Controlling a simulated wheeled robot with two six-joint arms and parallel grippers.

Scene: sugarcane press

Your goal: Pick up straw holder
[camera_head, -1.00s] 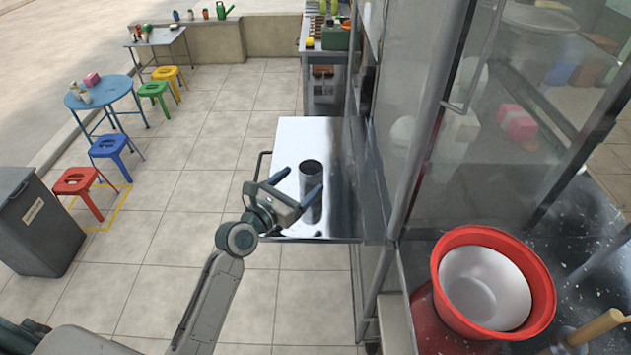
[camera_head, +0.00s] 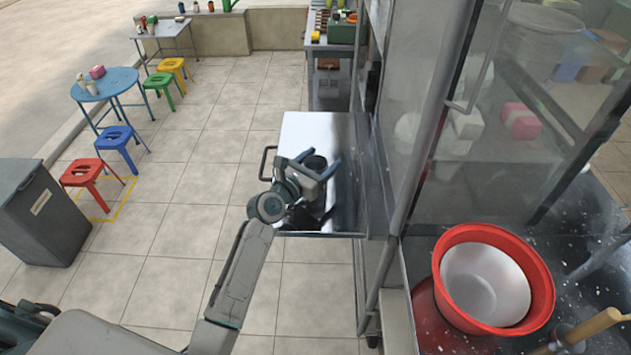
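The straw holder (camera_head: 316,161) is a metal cylinder with a dark open top. It stands upright on the shiny steel side table in the middle of the head view. My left gripper (camera_head: 322,159) is over the table with its two fingers apart, one on each side of the holder's top as seen from here. I cannot tell whether the fingers touch it. The gripper body hides the lower part of the holder. My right gripper is not in view.
The steel table (camera_head: 312,130) has a side handle and adjoins a glass-sided cabinet (camera_head: 430,130) on the right. A red bucket (camera_head: 450,262) with a white bowl stands at lower right. A grey bin (camera_head: 45,215) and colored stools are at left. Tiled floor between is clear.

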